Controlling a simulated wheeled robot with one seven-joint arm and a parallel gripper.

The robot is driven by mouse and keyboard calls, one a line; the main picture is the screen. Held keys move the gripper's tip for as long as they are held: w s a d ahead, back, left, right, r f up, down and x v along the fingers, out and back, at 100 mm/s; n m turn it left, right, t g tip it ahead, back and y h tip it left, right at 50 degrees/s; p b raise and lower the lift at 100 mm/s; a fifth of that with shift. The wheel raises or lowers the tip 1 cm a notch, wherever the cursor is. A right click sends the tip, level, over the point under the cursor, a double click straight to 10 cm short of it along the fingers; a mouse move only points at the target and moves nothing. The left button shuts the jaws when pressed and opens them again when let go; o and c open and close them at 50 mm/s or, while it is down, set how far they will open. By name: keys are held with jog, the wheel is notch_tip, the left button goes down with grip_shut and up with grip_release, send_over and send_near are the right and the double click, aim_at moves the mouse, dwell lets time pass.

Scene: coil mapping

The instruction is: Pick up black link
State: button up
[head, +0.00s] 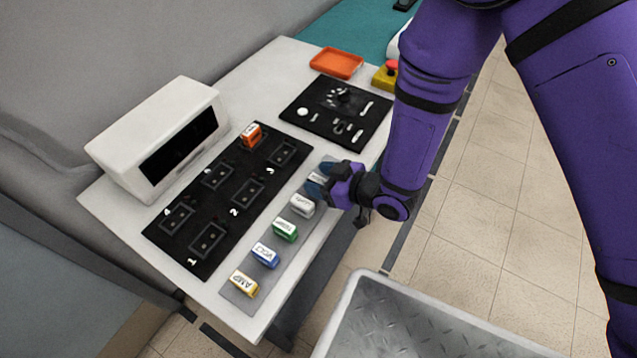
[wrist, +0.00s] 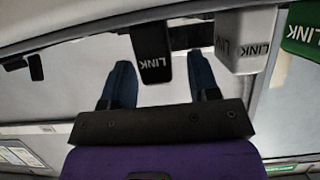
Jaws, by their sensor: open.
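The black link (wrist: 153,52) is a small dark block with a white LINK label, upside down in the wrist view. It shows there between the two fingers of my gripper (wrist: 160,75), with a visible gap on each side. My gripper is open, and its blue fingers do not appear to touch the block. In the head view my gripper (head: 323,176) is over the far end of the grey strip (head: 273,250). The black link (head: 316,183) is there too, partly hidden by the fingers.
A white link (head: 302,205) stands close beside the black one, then green (head: 285,229), blue (head: 265,255) and yellow (head: 243,283) links. A black numbered board (head: 215,240) holds an orange block (head: 251,135). A white box (head: 160,135) stands at the left.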

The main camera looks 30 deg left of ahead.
jog(key=shift+a+f, duration=0.15)
jog(key=shift+a, duration=0.2)
jog(key=c, duration=1)
